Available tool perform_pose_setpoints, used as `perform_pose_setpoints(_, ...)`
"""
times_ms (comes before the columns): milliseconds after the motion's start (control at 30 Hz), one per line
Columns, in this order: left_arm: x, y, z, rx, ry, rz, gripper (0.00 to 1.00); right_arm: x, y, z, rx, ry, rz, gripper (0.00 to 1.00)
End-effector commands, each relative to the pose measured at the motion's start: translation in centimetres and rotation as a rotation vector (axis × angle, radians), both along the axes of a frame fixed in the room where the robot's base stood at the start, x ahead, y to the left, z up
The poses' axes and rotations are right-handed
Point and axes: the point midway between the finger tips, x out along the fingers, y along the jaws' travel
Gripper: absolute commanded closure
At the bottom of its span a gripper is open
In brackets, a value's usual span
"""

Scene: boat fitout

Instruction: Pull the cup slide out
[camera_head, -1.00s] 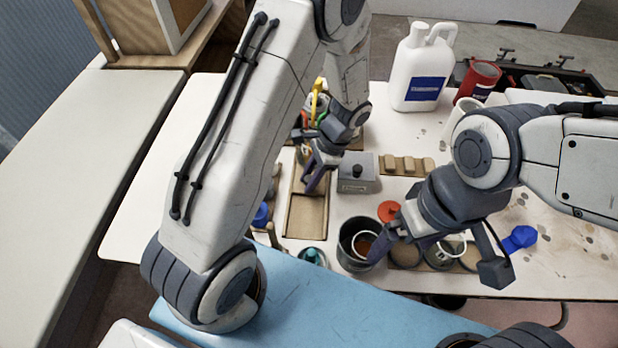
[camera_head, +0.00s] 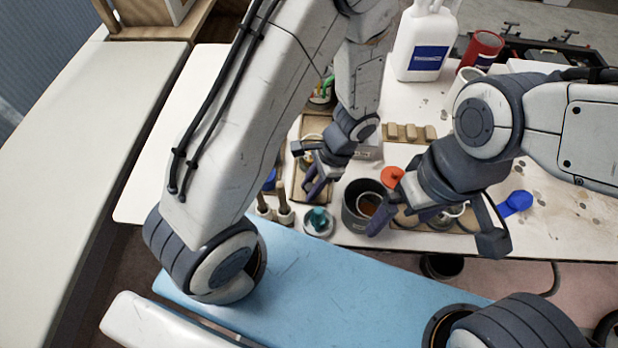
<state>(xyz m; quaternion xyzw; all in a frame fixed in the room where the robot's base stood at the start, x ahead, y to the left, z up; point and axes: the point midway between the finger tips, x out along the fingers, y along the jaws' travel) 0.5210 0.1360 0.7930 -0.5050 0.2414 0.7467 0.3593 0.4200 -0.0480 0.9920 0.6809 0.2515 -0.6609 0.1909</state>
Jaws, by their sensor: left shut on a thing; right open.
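A shallow wooden tray (camera_head: 318,126) runs front to back left of the table's middle. A small light-rimmed cup (camera_head: 307,157) shows in it, mostly hidden by my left gripper (camera_head: 313,188). I take this to be the cup slide, but its shape is not clear. My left gripper points down over the near half of the tray, shut on a part hidden behind its fingers. My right gripper (camera_head: 436,226) is open, its fingers spread over the near edge of the table beside a dark pot (camera_head: 352,212).
A teal-topped item (camera_head: 318,221) and upright wooden handles (camera_head: 284,205) stand near the tray's front end. A red-orange lid (camera_head: 392,177) and wooden blocks (camera_head: 410,132) lie to the right. A white jug (camera_head: 425,40) and red can (camera_head: 483,47) stand behind.

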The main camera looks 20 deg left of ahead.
Motion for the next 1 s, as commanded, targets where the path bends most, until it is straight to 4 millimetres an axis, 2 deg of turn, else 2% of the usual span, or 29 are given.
perform_pose_setpoints(200, -0.1, 0.0, 0.1, 0.01, 0.009, -0.005, 1.0, 0.0, 0.0, 0.0, 0.0, 0.0, 0.0, 0.0)
perform_pose_setpoints(233, -0.1, -0.1, 0.1, 0.009, 0.009, -0.006, 0.6, 0.0, 0.0, 0.0, 0.0, 0.0, 0.0, 0.0)
perform_pose_setpoints(300, -0.1, -0.1, 0.1, 0.009, 0.009, -0.006, 0.38, 0.0, 0.0, 0.0, 0.0, 0.0, 0.0, 0.0)
perform_pose_setpoints(667, 0.0, -0.1, 0.4, 0.007, 0.007, -0.004, 0.38, 0.0, 0.0, 0.1, 0.0, 0.0, 0.0, 0.0)
perform_pose_setpoints(767, 0.4, -0.5, 1.6, 0.007, 0.003, -0.003, 0.38, 0.0, 0.0, 0.3, 0.0, 0.0, 0.0, 0.0)
perform_pose_setpoints(1000, 1.5, -1.9, 6.0, 0.005, 0.0, -0.004, 0.38, 0.0, 0.0, 0.9, 0.0, 0.0, 0.0, 0.0)
